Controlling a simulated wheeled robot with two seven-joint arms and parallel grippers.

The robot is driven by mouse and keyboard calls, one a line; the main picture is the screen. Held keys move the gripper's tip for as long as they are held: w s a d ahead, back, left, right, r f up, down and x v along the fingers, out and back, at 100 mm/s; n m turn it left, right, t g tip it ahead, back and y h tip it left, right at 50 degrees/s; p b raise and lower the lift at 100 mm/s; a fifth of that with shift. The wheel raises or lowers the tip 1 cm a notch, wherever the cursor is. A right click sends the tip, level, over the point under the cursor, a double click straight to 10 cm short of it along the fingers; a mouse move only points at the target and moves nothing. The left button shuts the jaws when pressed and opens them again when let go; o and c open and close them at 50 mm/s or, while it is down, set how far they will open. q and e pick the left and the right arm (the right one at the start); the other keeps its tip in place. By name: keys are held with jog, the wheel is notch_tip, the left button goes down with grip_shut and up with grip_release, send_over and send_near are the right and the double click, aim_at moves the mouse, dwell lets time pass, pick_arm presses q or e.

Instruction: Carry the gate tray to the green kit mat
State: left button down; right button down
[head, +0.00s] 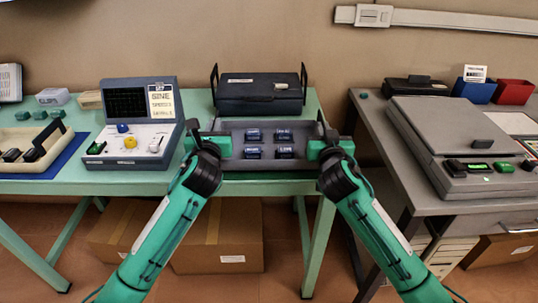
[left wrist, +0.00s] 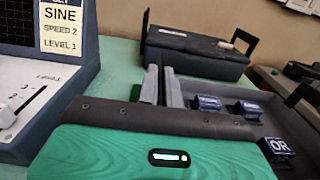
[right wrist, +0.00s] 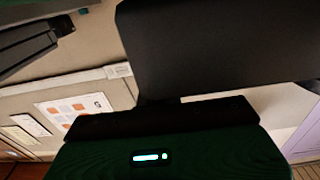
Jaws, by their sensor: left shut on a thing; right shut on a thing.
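The gate tray (head: 268,163) is grey and holds several dark blue labelled blocks (head: 254,135). It is level, at the front of the pale green table; I cannot tell whether it touches the tabletop. My left gripper (head: 205,142) is shut on its left end, and my right gripper (head: 326,146) is shut on its right end. In the left wrist view the tray (left wrist: 245,122) lies right of the fingers, with one block (left wrist: 279,147) reading OR. A large dark surface fills much of the right wrist view. I cannot make out a separate green kit mat.
A dark case (head: 258,98) with upright handles stands behind the tray. An oscilloscope unit (head: 135,130) stands to its left. A cream tray (head: 30,142) sits on a blue mat further left. A grey table (head: 400,170) with a grey device (head: 455,135) is at right, across a gap.

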pick_arm(q)
jog(key=shift+f+b, duration=0.4)
jog(key=shift+f, duration=0.1)
pick_arm(e)
jog(key=shift+f, duration=0.5)
pick_arm(q)
jog(key=c, duration=1.6)
grip_release()
jog(key=shift+r, duration=0.15)
pick_arm(e)
jog(key=c, duration=1.6)
grip_release()
jog(key=shift+r, duration=0.15)
pick_arm(q)
jog(key=shift+s, duration=0.1)
pick_arm(e)
jog(key=shift+s, duration=0.1)
pick_arm(q)
jog(key=s, duration=1.1)
jog(key=shift+s+d, duration=0.15)
jog(key=shift+s, duration=0.25)
pick_arm(e)
jog(key=s, duration=1.2)
jog(key=shift+d, duration=0.15)
